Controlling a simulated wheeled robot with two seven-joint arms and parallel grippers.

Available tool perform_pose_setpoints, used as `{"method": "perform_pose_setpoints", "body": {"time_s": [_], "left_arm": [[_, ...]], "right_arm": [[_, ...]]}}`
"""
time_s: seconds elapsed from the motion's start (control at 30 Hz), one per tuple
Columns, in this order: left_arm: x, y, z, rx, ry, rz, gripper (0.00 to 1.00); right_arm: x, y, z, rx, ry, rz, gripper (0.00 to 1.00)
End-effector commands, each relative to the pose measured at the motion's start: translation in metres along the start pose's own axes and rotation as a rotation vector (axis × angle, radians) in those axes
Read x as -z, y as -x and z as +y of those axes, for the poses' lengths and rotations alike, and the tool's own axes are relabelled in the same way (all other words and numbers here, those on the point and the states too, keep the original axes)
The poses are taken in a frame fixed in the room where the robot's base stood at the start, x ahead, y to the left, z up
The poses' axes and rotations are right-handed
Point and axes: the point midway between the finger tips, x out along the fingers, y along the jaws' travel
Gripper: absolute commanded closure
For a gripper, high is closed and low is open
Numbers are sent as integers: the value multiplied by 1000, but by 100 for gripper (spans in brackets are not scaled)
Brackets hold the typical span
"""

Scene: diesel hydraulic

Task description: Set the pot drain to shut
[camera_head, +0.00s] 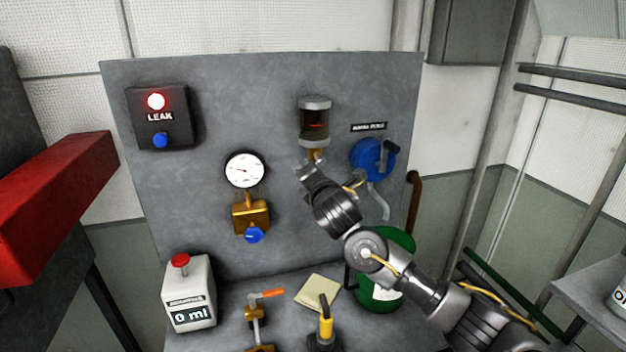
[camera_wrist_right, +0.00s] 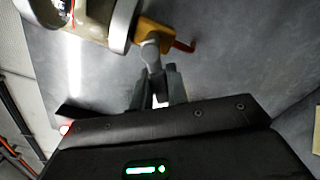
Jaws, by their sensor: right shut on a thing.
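The pot (camera_head: 314,122) is a clear cylinder with dark liquid and grey end caps, fixed on the grey panel. Its brass drain (camera_head: 314,154) sticks out underneath. My right gripper (camera_head: 305,171) is at the drain, just below the pot. In the right wrist view the pot (camera_wrist_right: 104,18) lies at the top with the yellow drain body (camera_wrist_right: 160,38) and a small red-orange part (camera_wrist_right: 184,46). A grey drain piece (camera_wrist_right: 151,56) reaches between the fingers of my right gripper (camera_wrist_right: 157,88), which are shut on it. The fingers partly hide its lower end. My left gripper is not in view.
A blue hand pump (camera_head: 371,158) is right of the pot, and a dial gauge (camera_head: 245,170) is left. A leak box (camera_head: 160,117) shows a lit red lamp. A green drum (camera_head: 399,243), a 0 ml counter (camera_head: 189,296) and an orange-handled valve (camera_head: 258,312) are below.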

Motion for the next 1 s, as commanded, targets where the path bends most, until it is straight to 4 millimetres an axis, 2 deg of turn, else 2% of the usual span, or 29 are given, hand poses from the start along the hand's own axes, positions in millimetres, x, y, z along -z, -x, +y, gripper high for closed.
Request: {"method": "perform_pose_setpoints", "body": {"time_s": [0.5,1.0], "left_arm": [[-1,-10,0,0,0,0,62],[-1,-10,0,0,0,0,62]], "right_arm": [[-3,0,15,1,-446,0,100],[-7,0,21,3,-630,0,100]]}}
